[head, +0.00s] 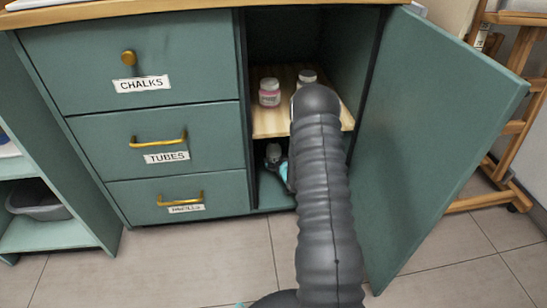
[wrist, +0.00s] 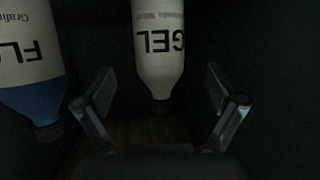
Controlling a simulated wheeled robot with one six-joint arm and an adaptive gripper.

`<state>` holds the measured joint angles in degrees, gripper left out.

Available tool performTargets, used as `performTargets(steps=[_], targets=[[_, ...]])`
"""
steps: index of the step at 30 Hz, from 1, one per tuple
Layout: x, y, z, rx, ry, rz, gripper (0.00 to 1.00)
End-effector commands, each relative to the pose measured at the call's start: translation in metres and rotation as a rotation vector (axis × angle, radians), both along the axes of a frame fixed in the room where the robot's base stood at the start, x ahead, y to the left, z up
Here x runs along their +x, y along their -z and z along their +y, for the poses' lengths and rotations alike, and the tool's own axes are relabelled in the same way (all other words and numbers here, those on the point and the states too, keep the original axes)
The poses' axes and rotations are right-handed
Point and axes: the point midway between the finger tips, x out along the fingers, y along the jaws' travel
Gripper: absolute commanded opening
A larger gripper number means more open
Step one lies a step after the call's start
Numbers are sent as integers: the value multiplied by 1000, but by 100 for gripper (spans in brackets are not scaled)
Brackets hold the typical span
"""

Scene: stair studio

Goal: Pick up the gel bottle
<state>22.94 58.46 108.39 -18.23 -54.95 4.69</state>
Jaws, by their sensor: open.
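The gel bottle (wrist: 159,45) shows in the wrist view at the top centre, pale with black "GEL" lettering and a dark cap. Its label reads upside down and its cap points toward the bottom of the picture. My gripper (wrist: 159,88) is open, with one finger to each side of the bottle's shoulder and cap. Gaps show between the bottle and both fingers. In the head view, my arm reaches into the open cabinet and hides most of the lower compartment, and I cannot make out the gel bottle there.
A second bottle (wrist: 30,70) with "FL" lettering and a blue band stands left of the gel bottle. The wooden shelf (head: 268,124) holds a pink jar (head: 269,92) and another jar (head: 307,77). The cabinet door (head: 435,140) stands open on the right; drawers (head: 152,98) are left.

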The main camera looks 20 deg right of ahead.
Motion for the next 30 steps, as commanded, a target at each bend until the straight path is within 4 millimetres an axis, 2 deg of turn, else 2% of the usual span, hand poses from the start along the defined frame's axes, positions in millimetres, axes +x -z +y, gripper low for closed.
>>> performTargets(steps=[3,10,18,28,29,30], targets=[[12,6,-1,0,0,-1,94],[25,10,-3,0,1,-1,94],[58,23,-8,0,0,0,94],[65,24,-9,1,1,0,94],[65,25,-9,1,1,0,89],[65,24,-9,1,1,0,79]])
